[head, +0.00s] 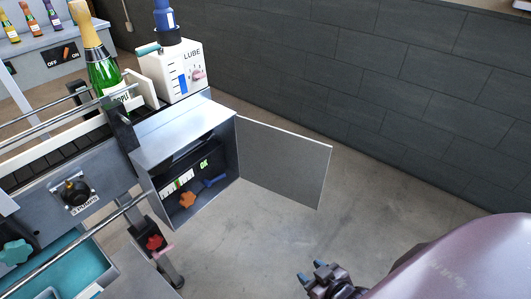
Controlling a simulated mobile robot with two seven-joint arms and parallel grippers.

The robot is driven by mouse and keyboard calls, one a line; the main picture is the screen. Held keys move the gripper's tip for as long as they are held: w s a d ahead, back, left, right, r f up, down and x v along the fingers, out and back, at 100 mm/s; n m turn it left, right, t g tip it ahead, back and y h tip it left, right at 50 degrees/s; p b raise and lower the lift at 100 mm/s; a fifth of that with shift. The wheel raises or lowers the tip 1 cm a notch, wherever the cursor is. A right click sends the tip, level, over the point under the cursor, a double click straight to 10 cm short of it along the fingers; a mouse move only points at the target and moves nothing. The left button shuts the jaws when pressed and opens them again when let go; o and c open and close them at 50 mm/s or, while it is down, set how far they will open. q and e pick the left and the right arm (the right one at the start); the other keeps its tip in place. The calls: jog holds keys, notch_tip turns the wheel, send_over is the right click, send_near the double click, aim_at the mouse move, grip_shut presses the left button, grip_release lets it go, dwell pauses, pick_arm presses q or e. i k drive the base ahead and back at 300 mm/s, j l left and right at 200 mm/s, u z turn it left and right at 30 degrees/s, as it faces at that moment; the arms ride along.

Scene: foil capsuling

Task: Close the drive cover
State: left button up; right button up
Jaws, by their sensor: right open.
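The drive cover (284,162) is a flat grey panel in the head view. It hangs wide open, swung out to the right from the right edge of the grey drive box (165,142). Inside the open box an orange knob (187,200), a blue handle (214,181) and a green-lit label (204,163) show. My right gripper (317,274) is at the bottom of the view, below the cover and apart from it. It is open and empty. My left gripper is not in view.
A white LUBE container (186,72) stands on top behind the box. A green bottle (103,72) stands on the conveyor (40,151) at left. A red knob (154,242) is on the leg below the box. The floor (255,240) under the cover is clear; a dark wall (330,70) stands behind.

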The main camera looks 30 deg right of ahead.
aim_at(290, 165)
jog(key=k, duration=0.65)
jog(key=k+j+u, duration=0.15)
jog(key=k+u, duration=0.35)
jog(key=u, duration=0.4)
jog(key=l+u, duration=0.1)
jog(key=u, duration=0.25)
jog(key=k+u, duration=0.1)
jog(key=u, duration=0.3)
jog(key=k+l, duration=0.1)
jog(key=l, duration=0.5)
jog(key=k+l, duration=0.1)
jog(key=l, duration=0.55)
jog(key=k+l, duration=0.1)
jog(key=l, duration=0.5)
jog(key=k+l, duration=0.1)
jog(key=l, duration=1.1)
jog(key=k+l, duration=0.15)
jog(key=l, duration=0.5)
jog(key=k+l, duration=0.1)
jog(key=l, duration=0.5)
